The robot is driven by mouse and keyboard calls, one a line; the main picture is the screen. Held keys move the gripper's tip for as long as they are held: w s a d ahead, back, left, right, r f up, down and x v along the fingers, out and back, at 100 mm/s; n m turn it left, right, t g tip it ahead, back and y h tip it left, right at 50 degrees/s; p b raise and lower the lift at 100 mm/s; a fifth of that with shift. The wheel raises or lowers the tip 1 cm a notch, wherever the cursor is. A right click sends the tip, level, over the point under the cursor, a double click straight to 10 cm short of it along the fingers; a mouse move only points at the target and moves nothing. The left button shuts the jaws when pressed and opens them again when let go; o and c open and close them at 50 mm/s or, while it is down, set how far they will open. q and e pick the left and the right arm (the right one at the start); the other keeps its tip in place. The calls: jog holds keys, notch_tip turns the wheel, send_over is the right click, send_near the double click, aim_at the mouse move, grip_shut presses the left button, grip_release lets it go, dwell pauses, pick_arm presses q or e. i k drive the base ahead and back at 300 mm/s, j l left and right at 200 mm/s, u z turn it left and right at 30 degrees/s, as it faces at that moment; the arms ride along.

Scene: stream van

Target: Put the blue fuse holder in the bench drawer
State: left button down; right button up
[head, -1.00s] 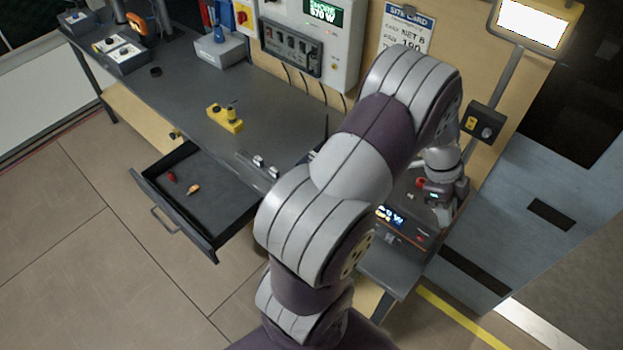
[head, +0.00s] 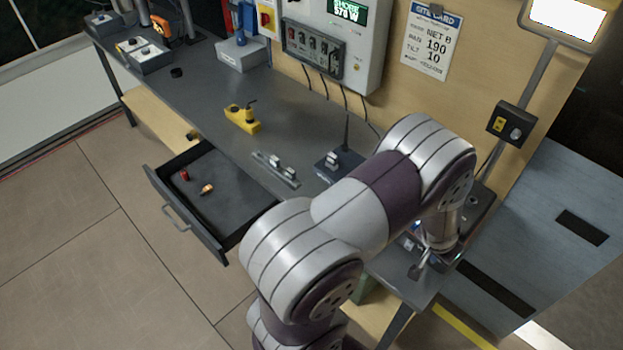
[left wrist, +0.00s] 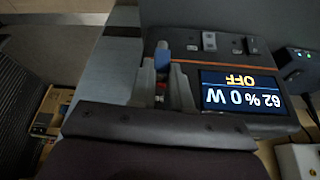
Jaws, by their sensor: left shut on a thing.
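The blue fuse holder (left wrist: 163,56) shows in the left wrist view as a small blue block between the fingertips of my left gripper (left wrist: 163,86), which is shut on it. A bit of red shows lower between the fingers. The gripper is at the power unit with the lit display (left wrist: 238,90). In the head view my arm hides most of that spot, and I cannot make out the holder there. The bench drawer (head: 238,195) is pulled open at the left, with a small red part (head: 184,175) and an orange part (head: 207,189) inside. My right gripper is not in view.
On the bench (head: 205,105) stand a yellow tool (head: 242,118), a grey rail with clips (head: 276,169) and a dark box with an antenna (head: 338,163). A wall panel (head: 335,40) rises behind. My arm crosses between drawer and power unit. Most of the drawer floor is free.

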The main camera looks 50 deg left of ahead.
aim_at(217, 212)
jog(key=j+u, duration=0.25)
jog(key=u, duration=0.2)
jog(key=i+j+u, duration=0.1)
jog(key=u, duration=0.3)
jog(key=i+j+u, duration=0.1)
jog(key=j+u, duration=0.15)
jog(key=u, duration=0.2)
jog(key=i+j+u, duration=0.15)
jog(key=u, duration=0.25)
jog(key=i+j+u, duration=0.1)
jog(key=u, duration=0.35)
jog(key=i+j, duration=0.2)
jog(key=i, duration=0.3)
